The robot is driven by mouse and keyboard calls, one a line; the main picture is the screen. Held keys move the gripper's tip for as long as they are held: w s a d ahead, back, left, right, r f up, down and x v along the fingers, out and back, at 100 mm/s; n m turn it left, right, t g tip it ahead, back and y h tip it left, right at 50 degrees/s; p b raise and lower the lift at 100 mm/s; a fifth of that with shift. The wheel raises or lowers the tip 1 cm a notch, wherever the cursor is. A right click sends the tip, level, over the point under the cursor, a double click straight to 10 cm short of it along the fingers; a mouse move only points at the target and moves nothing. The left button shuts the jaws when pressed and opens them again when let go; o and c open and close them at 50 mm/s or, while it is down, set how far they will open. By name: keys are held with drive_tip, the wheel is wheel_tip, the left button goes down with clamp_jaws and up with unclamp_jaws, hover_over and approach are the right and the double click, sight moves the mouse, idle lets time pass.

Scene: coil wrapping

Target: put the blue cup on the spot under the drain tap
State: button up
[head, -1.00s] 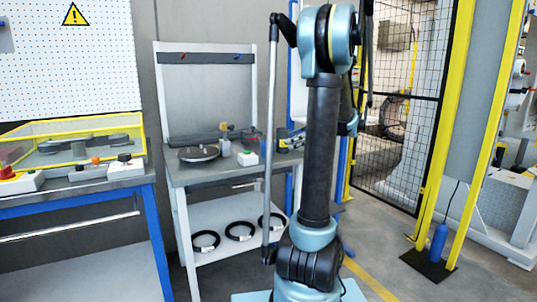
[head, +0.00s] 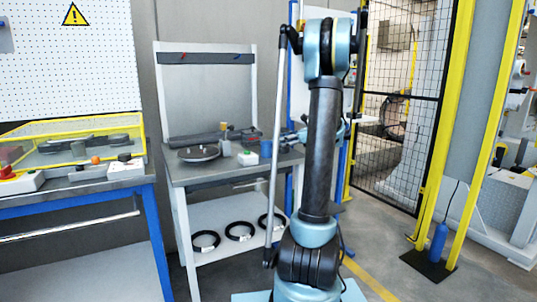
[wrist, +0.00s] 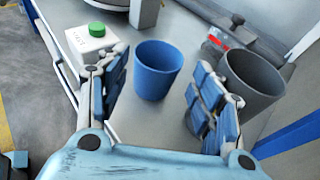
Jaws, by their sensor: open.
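The blue cup (wrist: 157,72) stands upright on the grey bench top in the wrist view, open end up. It also shows small on the bench in the head view (head: 266,148). My gripper (wrist: 160,92) is open, with one blue-padded finger on each side of the cup's outline. Bare bench shows between the cup and each finger, so I see no contact. In the head view a small brass-coloured fitting (head: 224,127) rises from the bench left of the cup; I cannot tell whether it is the drain tap. The spot under the tap is not identifiable.
A white box with a green cap (wrist: 97,38) stands left of the cup. A dark grey round container (wrist: 252,82) stands close by the right finger. A round turntable (head: 198,153) is on the bench; black coils (head: 239,231) lie on the shelf below.

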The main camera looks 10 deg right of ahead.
sight(267, 143)
drive_tip(key=shift+x, duration=3.55)
drive_tip(key=shift+d+r, duration=0.1)
drive_tip(key=c, duration=0.6)
drive_tip(key=shift+c, duration=0.2)
